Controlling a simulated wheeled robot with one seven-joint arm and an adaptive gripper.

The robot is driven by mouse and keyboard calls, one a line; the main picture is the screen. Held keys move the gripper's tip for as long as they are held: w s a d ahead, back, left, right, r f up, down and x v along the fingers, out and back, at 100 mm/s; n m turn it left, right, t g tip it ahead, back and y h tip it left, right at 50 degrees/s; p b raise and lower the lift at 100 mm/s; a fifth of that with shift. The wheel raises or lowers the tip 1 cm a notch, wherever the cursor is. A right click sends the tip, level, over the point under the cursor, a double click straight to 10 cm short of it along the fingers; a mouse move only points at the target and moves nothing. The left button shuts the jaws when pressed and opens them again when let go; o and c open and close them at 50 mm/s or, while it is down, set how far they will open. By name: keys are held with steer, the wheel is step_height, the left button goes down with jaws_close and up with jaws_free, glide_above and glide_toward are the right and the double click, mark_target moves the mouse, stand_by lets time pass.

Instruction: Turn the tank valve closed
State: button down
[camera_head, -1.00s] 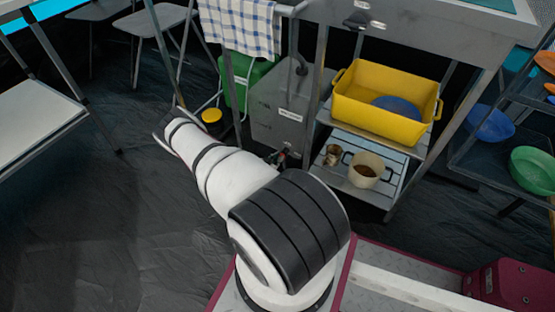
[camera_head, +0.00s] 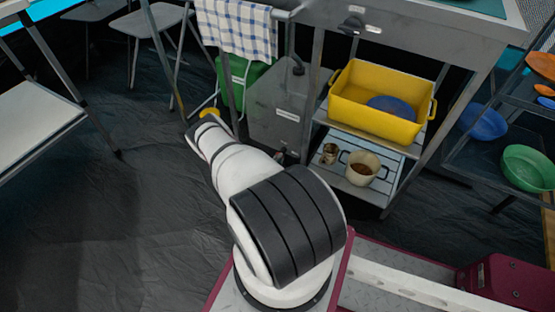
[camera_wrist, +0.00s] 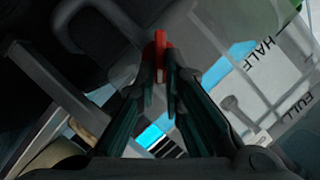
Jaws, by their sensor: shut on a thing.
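The grey tank (camera_head: 272,112) stands on the floor under the counter in the head view. In the wrist view its pale wall (camera_wrist: 262,75) carries HALF and FULL marks. The red valve handle (camera_wrist: 160,42) is a narrow upright bar near the top middle of the wrist view. My gripper (camera_wrist: 161,76) is shut on this handle, with a dark finger on each side and the red end showing beyond the tips. My arm hides my gripper and most of the valve in the head view.
Right of the tank, a shelf unit holds a yellow basin (camera_head: 375,122) above a mug (camera_head: 361,171) and a small can (camera_head: 329,153). A checked towel (camera_head: 238,28) and green container (camera_head: 233,82) are beside the tank. The floor at left is open.

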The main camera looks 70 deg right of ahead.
steer(key=m+h, duration=0.1)
steer(key=m, duration=0.1)
steer(key=f+m+t+b, duration=0.1)
steer(key=m, duration=0.1)
steer(key=m+t+h+b, duration=0.1)
steer(key=m, duration=0.2)
steer(key=shift+s+a+f+h, duration=0.1)
steer(key=shift+s+f+h, duration=0.2)
steer(key=shift+s+f, duration=0.05)
stand_by(0.4)
steer(key=c, duration=1.7)
jaws_free()
step_height(320, 180, up, 10)
